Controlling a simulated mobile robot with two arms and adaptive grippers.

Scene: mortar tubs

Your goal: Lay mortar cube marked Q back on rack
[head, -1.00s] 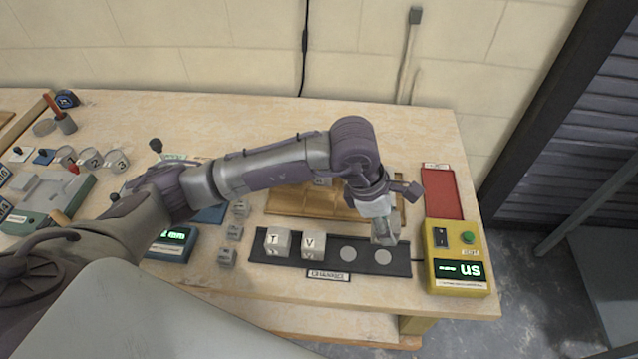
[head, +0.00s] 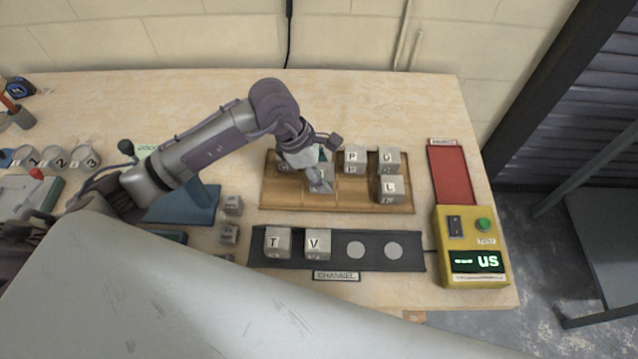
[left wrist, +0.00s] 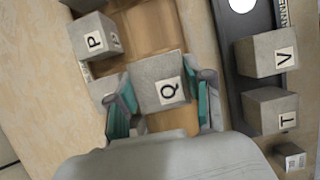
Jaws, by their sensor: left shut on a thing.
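The grey mortar cube marked Q (left wrist: 165,85) sits between the teal-lined fingers of my left gripper (left wrist: 163,108) in the left wrist view, its letter facing the camera. In the head view my left gripper (head: 320,183) is over the middle of the wooden rack (head: 335,202), pointing down, and it mostly hides the cube there. I cannot tell whether the cube touches the rack floor. Cubes P (head: 354,160), D (head: 389,160) and L (head: 390,188) stand on the rack's right part. Another cube (head: 284,164) is partly hidden at its left. My right gripper is out of view.
The black channel strip (head: 338,262) in front of the rack holds cubes T (head: 278,243) and V (head: 318,243), with two bare round spots at right. A yellow tester (head: 470,245) and an empty red mat (head: 451,175) are to the right. Small grey blocks (head: 231,205) lie left of the rack.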

